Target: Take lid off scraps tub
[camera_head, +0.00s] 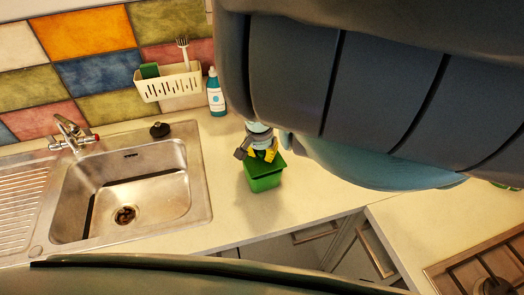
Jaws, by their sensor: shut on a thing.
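The green scraps tub (265,183) stands on the cream counter just right of the sink. Its green lid (258,166) is at the top of the tub, and it looks slightly tilted. My gripper (262,155), with yellow fingertips, reaches down from above and is shut on the lid. The fingers hide the lid's grip point. I cannot tell whether the lid is fully clear of the rim.
A steel sink (130,195) with a tap (75,135) lies to the left. A blue bottle (215,93) and a white wall caddy (168,84) are behind the tub. A hob (480,270) is at the lower right. My arm hides much of the right side.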

